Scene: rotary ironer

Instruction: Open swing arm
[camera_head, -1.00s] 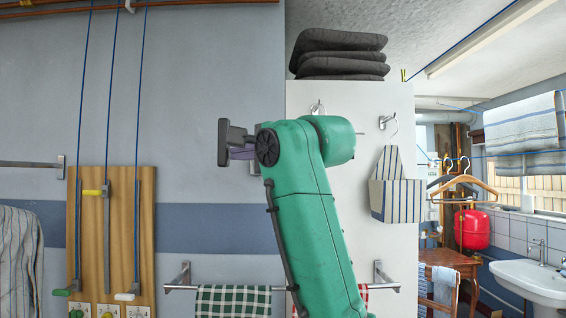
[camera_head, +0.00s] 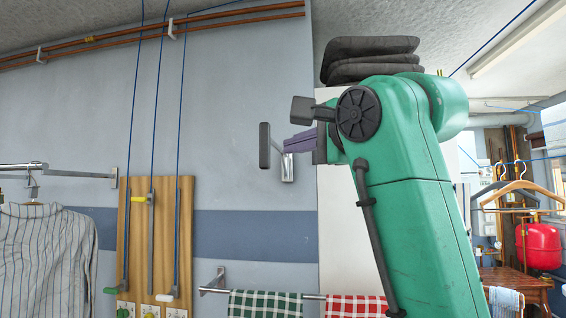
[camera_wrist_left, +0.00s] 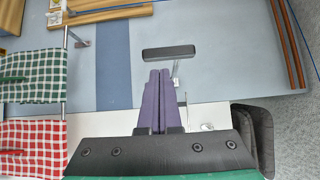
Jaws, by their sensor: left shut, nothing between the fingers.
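The swing arm appears to be the metal wall bracket with a dark grey bar at its end (camera_head: 265,145); its wall plate (camera_head: 288,168) is on the blue-grey wall. In the left wrist view the dark bar (camera_wrist_left: 168,53) lies crosswise just beyond the fingertips, with a thin metal rod behind it. My left gripper (camera_head: 290,144) has purple fingers, shut and empty, pointing left toward the bar. In the left wrist view the fingers (camera_wrist_left: 160,72) are together, with a small apparent gap to the bar. Whether they touch it is unclear. My right gripper is not in view.
A wooden board (camera_head: 165,240) with cords and pulls hangs left. A striped shirt (camera_head: 45,255) hangs on a rail. Green checked (camera_head: 265,303) and red checked (camera_head: 355,306) towels hang below. Dark folded cloths (camera_head: 370,58) lie on top of a white cabinet behind my arm.

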